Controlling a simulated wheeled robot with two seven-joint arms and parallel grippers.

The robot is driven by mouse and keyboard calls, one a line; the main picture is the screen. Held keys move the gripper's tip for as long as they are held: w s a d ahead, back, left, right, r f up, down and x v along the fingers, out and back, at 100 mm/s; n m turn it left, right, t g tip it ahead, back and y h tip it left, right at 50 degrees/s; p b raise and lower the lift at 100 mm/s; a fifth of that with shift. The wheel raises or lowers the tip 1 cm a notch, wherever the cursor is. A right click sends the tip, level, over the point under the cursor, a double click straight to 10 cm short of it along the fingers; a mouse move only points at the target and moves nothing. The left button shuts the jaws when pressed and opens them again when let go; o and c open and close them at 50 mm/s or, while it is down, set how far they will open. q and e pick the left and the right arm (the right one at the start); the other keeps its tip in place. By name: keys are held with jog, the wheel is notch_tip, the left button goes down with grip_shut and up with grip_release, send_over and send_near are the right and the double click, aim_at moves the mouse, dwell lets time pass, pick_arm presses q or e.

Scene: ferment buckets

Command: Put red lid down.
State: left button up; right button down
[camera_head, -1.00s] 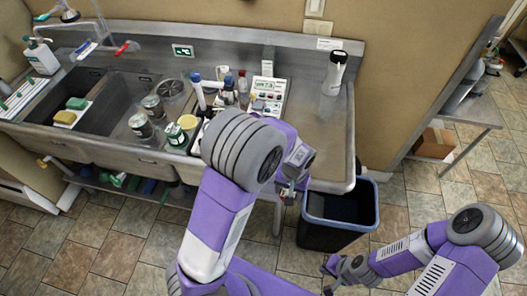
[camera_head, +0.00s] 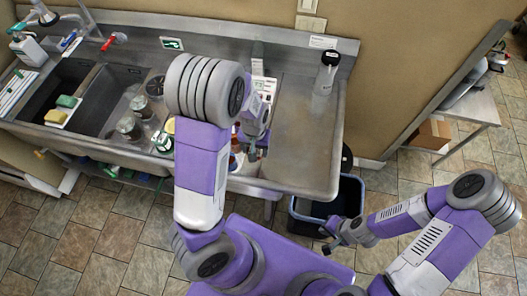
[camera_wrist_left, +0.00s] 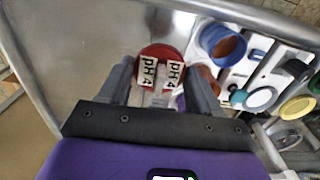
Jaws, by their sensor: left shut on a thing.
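The red lid (camera_wrist_left: 160,52) shows in the left wrist view between the fingers of my left gripper (camera_wrist_left: 163,82), with white "pH 4" labels in front of it. The left gripper is shut on it. The bare steel counter (camera_wrist_left: 105,45) lies beneath and beyond it. In the head view, my left gripper (camera_head: 254,152) is over the counter's front part, and the lid cannot be made out there. My right gripper (camera_head: 332,238) is low at the right, by the bin, with its fingers apart and empty.
Bottles and jars, including a blue-rimmed one (camera_wrist_left: 222,45), crowd the right of the left wrist view. The counter's right section (camera_head: 305,130) is mostly clear, with a white bottle (camera_head: 327,72) at the back. A dark bin (camera_head: 345,200) stands in front of the counter.

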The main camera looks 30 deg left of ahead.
pick_arm(q)
send_over(256, 166)
notch_tip(256, 166, down, 6)
jog(key=shift+s+b, duration=0.15)
jog(key=shift+b, duration=0.3)
notch_tip(256, 166, down, 4)
jog(key=shift+r, duration=0.1)
jog(key=shift+b, duration=0.35)
jog(key=o, duration=1)
jog(key=shift+f, duration=0.2)
